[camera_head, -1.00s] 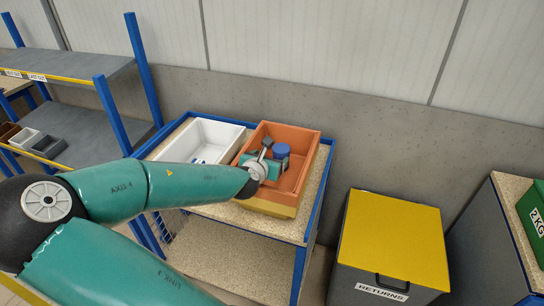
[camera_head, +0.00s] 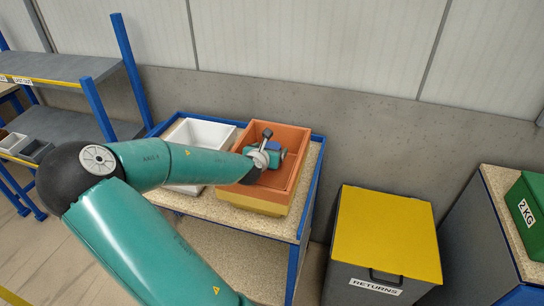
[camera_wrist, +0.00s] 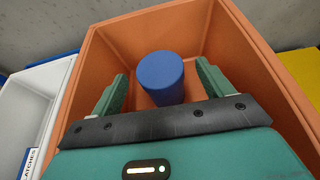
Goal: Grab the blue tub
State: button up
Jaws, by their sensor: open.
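The blue tub (camera_wrist: 160,78) is a blue cylinder standing inside the orange bin (camera_wrist: 101,49) in the wrist view. My gripper (camera_wrist: 160,86) is open, with one green finger on each side of the tub and a visible gap to each. In the head view, my gripper (camera_head: 273,153) is down inside the orange bin (camera_head: 284,132) and hides nearly all of the tub. Whether the fingers are level with the tub is hard to tell.
A white bin (camera_head: 211,131) stands left of the orange bin on a blue-framed table (camera_head: 233,206). A yellow-lidded returns box (camera_head: 388,230) is at the right, with a green box (camera_head: 527,212) beyond. A wall is behind.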

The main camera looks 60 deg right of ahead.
aim_at(273, 142)
jog(key=shift+x, duration=2.75)
jog(key=shift+r, duration=0.2)
jog(key=c, duration=1.2)
jog(key=shift+r, duration=0.1)
jog(key=shift+w+r, duration=0.1)
jog(key=shift+r, duration=0.45)
jog(key=a+r, duration=0.1)
jog(key=r, duration=0.1)
jog(key=a+r, duration=0.2)
jog(key=r, duration=0.1)
jog(key=a+r, duration=0.1)
jog(key=r, duration=0.1)
jog(key=shift+w+a+r, duration=0.2)
jog(key=shift+a, duration=0.2)
jog(key=v, duration=0.3)
jog(key=w+v, duration=0.1)
jog(key=v, duration=0.2)
jog(key=w+v, duration=0.1)
jog(key=v, duration=0.3)
jog(key=shift+r, duration=0.25)
